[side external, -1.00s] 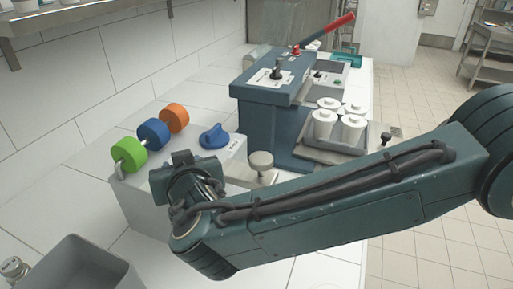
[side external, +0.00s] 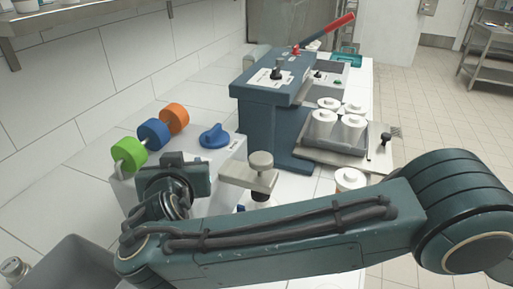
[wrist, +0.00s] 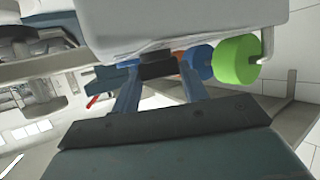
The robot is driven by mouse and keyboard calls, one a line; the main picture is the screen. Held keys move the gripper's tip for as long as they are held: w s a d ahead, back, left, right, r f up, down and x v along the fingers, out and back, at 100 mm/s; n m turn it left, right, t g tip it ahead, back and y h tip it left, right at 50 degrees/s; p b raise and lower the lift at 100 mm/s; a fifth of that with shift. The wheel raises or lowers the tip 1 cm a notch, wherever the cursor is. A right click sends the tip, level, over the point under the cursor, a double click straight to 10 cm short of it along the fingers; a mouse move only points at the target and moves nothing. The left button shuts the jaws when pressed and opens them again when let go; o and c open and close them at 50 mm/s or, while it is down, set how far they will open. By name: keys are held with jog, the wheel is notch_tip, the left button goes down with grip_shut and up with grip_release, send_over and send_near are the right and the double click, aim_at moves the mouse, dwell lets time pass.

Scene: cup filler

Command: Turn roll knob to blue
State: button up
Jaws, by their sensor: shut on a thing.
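The grey box (side external: 225,171) carries green (side external: 129,153), blue (side external: 154,134) and orange (side external: 174,118) rolls along its left side. A blue pointer knob (side external: 214,136) sits on its top, with no gripper finger seen on it. My gripper (wrist: 160,76) shows in the wrist view, its two blue-grey fingers on either side of a dark part (wrist: 158,68) under the pale box edge. It is shut on this part; I cannot tell whether it is a knob. In the side view, my wrist and arm hide the fingertips. The green roll (wrist: 237,61) is close by at the right of the wrist view.
A round-topped metal press (side external: 261,162) stands right of the box. Behind it are a blue machine (side external: 262,122) with a red-handled lever (side external: 337,23) and white cups (side external: 320,124) on a tray. A grey bin (side external: 70,262) is at the front left.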

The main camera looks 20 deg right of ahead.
jog(key=o, duration=1)
jog(key=shift+d+n+y, duration=0.2)
jog(key=shift+n+y, duration=0.8)
jog(key=shift+d+n+y, duration=0.15)
jog(key=shift+n+y, duration=0.85)
jog(key=shift+y, duration=0.25)
jog(key=shift+d+n+y, duration=0.15)
jog(key=shift+n+y, duration=0.85)
jog(key=shift+y, duration=0.25)
jog(key=shift+w+d+n+g+y, duration=0.1)
jog(key=shift+n+g+y, duration=0.35)
jog(key=shift+n+y, duration=0.5)
jog(key=shift+w+d+n+g+y, duration=0.1)
jog(key=shift+n+g+y, duration=0.35)
jog(key=shift+n+y, duration=0.5)
jog(key=shift+n+g+y, duration=0.8)
jog(key=shift+n+y, duration=0.2)
